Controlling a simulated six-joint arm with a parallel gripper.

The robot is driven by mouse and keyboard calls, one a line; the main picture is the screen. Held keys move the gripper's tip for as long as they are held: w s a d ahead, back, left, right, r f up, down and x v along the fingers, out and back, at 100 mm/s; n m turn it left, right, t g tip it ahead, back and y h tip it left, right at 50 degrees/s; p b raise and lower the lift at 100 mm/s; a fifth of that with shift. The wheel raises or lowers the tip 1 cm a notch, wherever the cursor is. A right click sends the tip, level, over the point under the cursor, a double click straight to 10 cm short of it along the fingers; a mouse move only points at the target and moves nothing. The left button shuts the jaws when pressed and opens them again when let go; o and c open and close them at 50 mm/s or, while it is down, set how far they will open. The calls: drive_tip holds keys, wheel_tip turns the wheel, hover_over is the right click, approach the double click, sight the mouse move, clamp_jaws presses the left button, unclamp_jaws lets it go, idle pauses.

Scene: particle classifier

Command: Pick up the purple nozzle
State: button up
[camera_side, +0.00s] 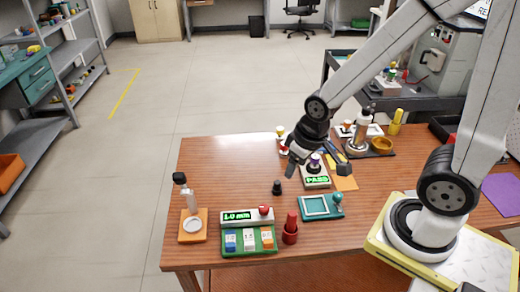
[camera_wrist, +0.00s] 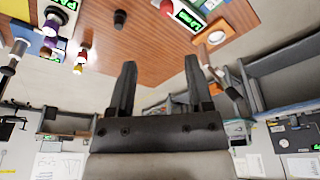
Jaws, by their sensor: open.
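The purple nozzle (camera_side: 315,160) stands on a white tester (camera_side: 317,182) with a green PASS display, in the middle of the table. In the wrist view the purple nozzle (camera_wrist: 50,28) is near the upper left corner, beside the tester (camera_wrist: 62,12). My gripper (camera_side: 317,164) is open and empty. In the wrist view my gripper (camera_wrist: 160,64) points at other space, with the nozzle well off to the left of the fingers.
A small black part (camera_side: 277,187) stands left of the tester. A green-and-white sorting box (camera_side: 237,243), a red holder (camera_side: 290,232) and a teal-framed tray (camera_side: 314,212) lie toward the front.

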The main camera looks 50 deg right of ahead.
drive_tip(key=n+g+h, duration=0.7)
drive_tip(key=n+h, duration=0.6)
drive_tip(key=n, duration=0.1)
approach(312, 161)
drive_tip(key=x, duration=0.4)
drive_tip(key=shift+w+d, duration=0.1)
drive_tip(key=shift+w, duration=0.1)
drive_tip(key=shift+x, duration=3.9)
drive_tip(key=shift+s, duration=0.15)
clamp_jaws()
